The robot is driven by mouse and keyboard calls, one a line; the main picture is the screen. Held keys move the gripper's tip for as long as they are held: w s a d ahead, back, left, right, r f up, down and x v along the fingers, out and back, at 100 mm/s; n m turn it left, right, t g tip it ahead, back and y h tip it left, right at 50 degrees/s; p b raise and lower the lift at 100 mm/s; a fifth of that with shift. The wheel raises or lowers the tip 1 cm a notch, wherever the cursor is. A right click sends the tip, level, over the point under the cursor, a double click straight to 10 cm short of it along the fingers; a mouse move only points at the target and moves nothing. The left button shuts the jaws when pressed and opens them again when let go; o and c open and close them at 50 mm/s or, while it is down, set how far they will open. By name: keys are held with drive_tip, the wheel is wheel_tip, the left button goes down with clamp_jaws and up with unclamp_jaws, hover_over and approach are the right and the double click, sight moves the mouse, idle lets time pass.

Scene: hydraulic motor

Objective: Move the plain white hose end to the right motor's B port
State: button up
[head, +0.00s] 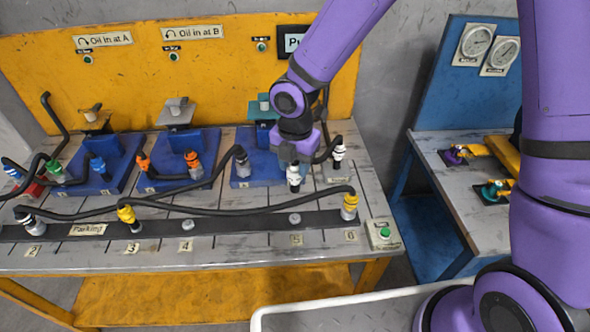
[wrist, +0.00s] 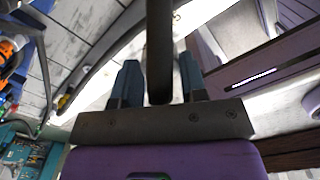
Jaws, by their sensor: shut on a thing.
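My gripper (head: 292,158) points down over the right part of the right motor's blue base (head: 243,181). It is shut on a black hose (wrist: 159,45), which runs between its two fingers (wrist: 158,85) in the wrist view. A white hose end (head: 293,175) shows just below the gripper in the head view, upright at the right side of that base. I cannot tell whether it is seated on the B port, which is hidden. Another white hose end with dark bands (head: 339,153) stands to the right. A grey hose end (head: 242,163) stands at the right motor's left side.
Yellow hose ends stand on the parking rail (head: 225,228) at 3 (head: 126,215) and 6 (head: 349,206), with a black-and-white one at 2 (head: 25,217). Pegs 4 (head: 187,225) and 5 (head: 295,219) are bare. Hoses cross the table front. A green button (head: 384,232) is at right.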

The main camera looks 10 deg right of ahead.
drive_tip(key=shift+r, duration=0.15)
drive_tip(key=w, duration=1.8)
drive_tip(key=shift+d, duration=0.3)
wheel_tip(320, 180, down, 8)
idle(0.7)
drive_tip(key=shift+f, duration=0.3)
idle(0.5)
drive_tip(key=shift+f, duration=0.75)
clamp_jaws()
drive_tip(key=o, duration=1.3)
unclamp_jaws()
drive_tip(key=shift+f, duration=0.1)
